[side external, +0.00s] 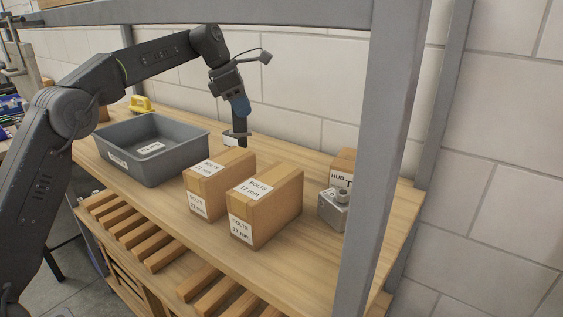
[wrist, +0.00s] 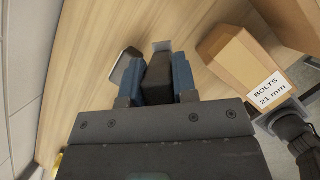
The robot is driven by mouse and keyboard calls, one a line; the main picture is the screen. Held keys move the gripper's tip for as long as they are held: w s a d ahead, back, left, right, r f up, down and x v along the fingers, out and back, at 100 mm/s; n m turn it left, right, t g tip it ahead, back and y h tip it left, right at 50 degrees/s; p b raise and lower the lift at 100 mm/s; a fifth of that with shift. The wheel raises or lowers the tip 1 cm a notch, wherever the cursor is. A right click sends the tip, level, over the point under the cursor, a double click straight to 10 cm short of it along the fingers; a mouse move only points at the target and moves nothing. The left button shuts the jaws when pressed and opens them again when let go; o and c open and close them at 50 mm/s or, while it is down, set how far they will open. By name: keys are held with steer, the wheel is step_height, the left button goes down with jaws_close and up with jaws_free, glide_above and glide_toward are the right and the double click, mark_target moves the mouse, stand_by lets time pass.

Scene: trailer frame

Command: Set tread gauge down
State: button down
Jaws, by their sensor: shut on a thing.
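My gripper (side external: 241,106) points down behind the bolt boxes, its blue fingers closed on the dark body of the tread gauge (side external: 240,125). In the wrist view, my gripper (wrist: 157,82) has the gauge's black body (wrist: 157,72) between its two fingers. A pale piece (wrist: 162,46) shows at the gauge's far end, and a grey, dark-edged piece (wrist: 124,68) sticks out beside the left finger. The gauge hangs upright, close over the wooden bench (side external: 290,262). I cannot tell whether its lower end touches the wood.
The 21 mm bolts box (side external: 208,192) stands in front of the gauge, with the 17 mm bolts box (side external: 262,210) to its right. A grey bin (side external: 135,165) is left, a yellow object (side external: 141,104) behind it. A metal block (side external: 332,212) and hub box (side external: 343,165) stand right.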

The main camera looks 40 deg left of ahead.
steer(key=shift+w+d+f, duration=0.7)
steer(key=shift+d+f, duration=0.85)
steer(key=shift+f, duration=0.1)
steer(key=shift+w+d+f, duration=0.7)
steer(key=shift+d+f, duration=0.8)
steer(key=shift+f, duration=0.2)
steer(key=shift+w+d+f, duration=0.7)
steer(key=shift+d+f, duration=0.85)
steer(key=shift+f, duration=0.1)
steer(key=shift+f, duration=0.15)
steer(key=c, duration=0.9)
jaws_free()
steer(key=v, duration=1.2)
